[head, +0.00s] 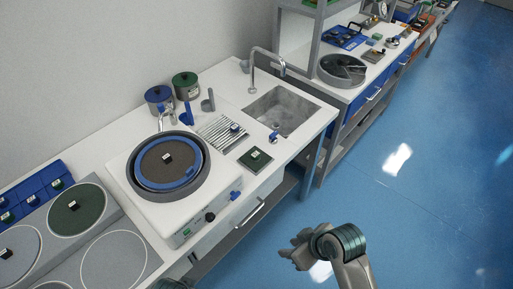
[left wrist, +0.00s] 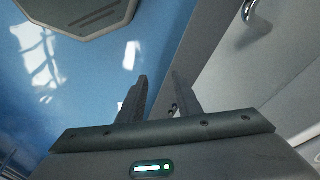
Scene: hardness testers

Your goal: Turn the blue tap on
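A small blue tap-like knob (head: 235,195) sits on the front right of the white polishing machine (head: 130,197), beside a black knob (head: 210,217). Another small blue-and-white piece (head: 273,138) lies at the sink's front edge. I cannot tell the tap's turn position. My right gripper (head: 288,251) hangs over the floor in front of the bench, apart from the knobs; its fingers are too unclear to judge. My left gripper (left wrist: 160,92) shows in the left wrist view with two fingers apart and nothing between them. In the head view its fingers are hidden.
A drawer handle (head: 250,213) sticks out under the bench top. The sink (head: 281,110) has a tall curved faucet (head: 254,70). A round disc with a blue ring (head: 192,178) lies in the machine's bowl. The blue floor (head: 400,220) at right is clear.

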